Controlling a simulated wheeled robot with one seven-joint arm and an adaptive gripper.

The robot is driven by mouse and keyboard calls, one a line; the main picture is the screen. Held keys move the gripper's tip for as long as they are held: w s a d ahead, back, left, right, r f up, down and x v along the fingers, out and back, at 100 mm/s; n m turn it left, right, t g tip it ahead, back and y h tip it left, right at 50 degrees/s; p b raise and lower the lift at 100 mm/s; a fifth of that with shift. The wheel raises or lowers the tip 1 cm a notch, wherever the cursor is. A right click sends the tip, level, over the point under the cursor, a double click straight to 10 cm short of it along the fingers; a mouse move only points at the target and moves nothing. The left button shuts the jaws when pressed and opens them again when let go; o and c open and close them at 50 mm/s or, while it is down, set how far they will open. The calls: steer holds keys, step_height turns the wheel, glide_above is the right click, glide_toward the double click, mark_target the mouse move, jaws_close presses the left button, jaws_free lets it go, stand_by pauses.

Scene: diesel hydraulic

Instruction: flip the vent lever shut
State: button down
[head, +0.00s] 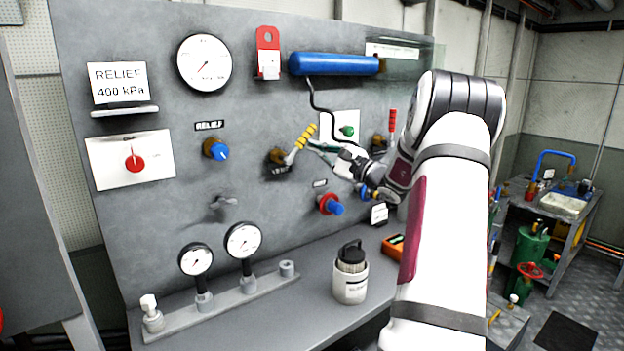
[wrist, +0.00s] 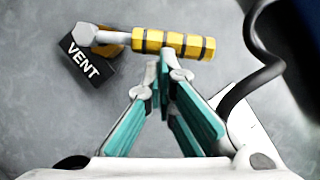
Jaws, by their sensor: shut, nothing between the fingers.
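The vent lever has a yellow grip with black bands (head: 306,136) and a silver neck on a brass valve body (head: 278,156). In the head view the grip slants up to the right from the body. In the wrist view the lever (wrist: 175,43) lies across the top, with the black VENT label (wrist: 85,62) at its left, partly behind the valve. My gripper (head: 312,145) has teal fingers and is shut and empty. In the wrist view its fingertips (wrist: 164,68) are just below the middle of the grip; I cannot tell whether they touch it.
A black hose (head: 322,108) hangs from the blue cylinder (head: 333,64) close to my gripper; it also shows in the wrist view (wrist: 250,85). A blue relief knob (head: 220,151) is left of the lever, and a red and blue knob (head: 331,204) is below right.

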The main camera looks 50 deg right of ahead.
steer(key=shift+w+a+r+n+g+y+b, duration=0.2)
steer(key=shift+a+r+n+g+b, duration=0.45)
steer(key=shift+n+b, duration=0.6)
steer(key=shift+w+a+r+n+g+y+b, duration=0.15)
steer(key=shift+a+r+n+g+y+b, duration=0.2)
steer(key=shift+a+r+n+b, duration=0.85)
steer(key=shift+w+a+r+n+g+y+b, duration=0.25)
steer(key=shift+n+g+b, duration=0.45)
steer(key=shift+n, duration=1.15)
steer(key=shift+s+d+r, duration=0.1)
steer(key=shift+d, duration=0.05)
steer(key=shift+s, duration=0.1)
